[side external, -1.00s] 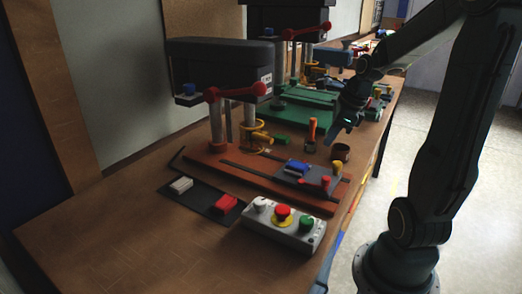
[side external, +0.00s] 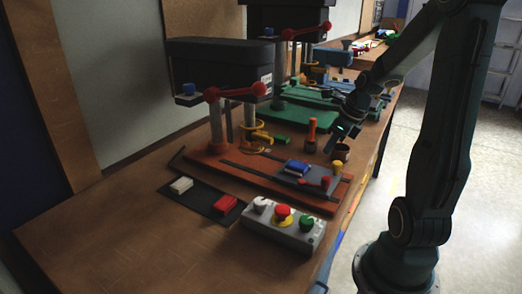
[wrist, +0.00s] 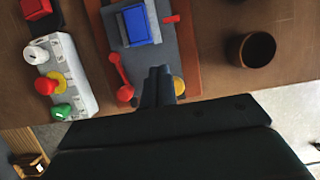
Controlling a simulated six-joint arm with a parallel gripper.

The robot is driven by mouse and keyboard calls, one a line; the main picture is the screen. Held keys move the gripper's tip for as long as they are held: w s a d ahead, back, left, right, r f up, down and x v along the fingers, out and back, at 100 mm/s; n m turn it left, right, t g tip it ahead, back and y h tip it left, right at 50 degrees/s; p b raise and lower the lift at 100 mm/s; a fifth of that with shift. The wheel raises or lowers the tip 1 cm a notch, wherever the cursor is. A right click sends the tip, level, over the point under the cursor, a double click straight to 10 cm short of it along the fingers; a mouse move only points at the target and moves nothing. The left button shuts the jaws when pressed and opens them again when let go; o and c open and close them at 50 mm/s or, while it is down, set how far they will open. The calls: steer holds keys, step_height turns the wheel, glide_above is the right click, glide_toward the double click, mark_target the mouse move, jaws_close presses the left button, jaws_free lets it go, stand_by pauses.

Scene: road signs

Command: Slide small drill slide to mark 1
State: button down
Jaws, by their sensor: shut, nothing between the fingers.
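The small drill (side external: 220,80) has a dark head, red lever and reddish base (side external: 205,158) at the front of the bench. Its grey slide (side external: 321,177) carries a blue block (side external: 298,167), a red handle (side external: 325,184) and a yellow knob (side external: 337,166). In the wrist view the slide (wrist: 184,48) lies beyond my fingers, with the blue block (wrist: 138,24) and red handle (wrist: 122,78). My gripper (side external: 330,148) is shut and empty above the slide's right end. Its fingertips (wrist: 160,72) appear beside the yellow knob (wrist: 179,86), partly covering it; contact is unclear. Mark 1 cannot be made out.
A dark cup (side external: 340,153) and an orange-handled tool (side external: 312,130) stand behind the slide. A button box (side external: 284,228) and a dark tray (side external: 205,202) lie in front. A larger green-based drill (side external: 305,112) stands farther back. The front-left bench is clear.

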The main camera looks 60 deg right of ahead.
steer(key=shift+x, duration=3.5)
steer(key=w, duration=1)
steer(key=shift+s+r, duration=0.15)
steer(key=shift+v, duration=4.85)
steer(key=n+g, duration=0.2)
glide_toward(314, 170)
steer(key=s+d+r, duration=0.1)
steer(key=s+r, duration=0.1)
steer(key=s+d+r, duration=0.1)
steer(key=s, duration=0.1)
steer(key=shift+s+d+r, duration=0.1)
steer(key=shift+d, duration=0.25)
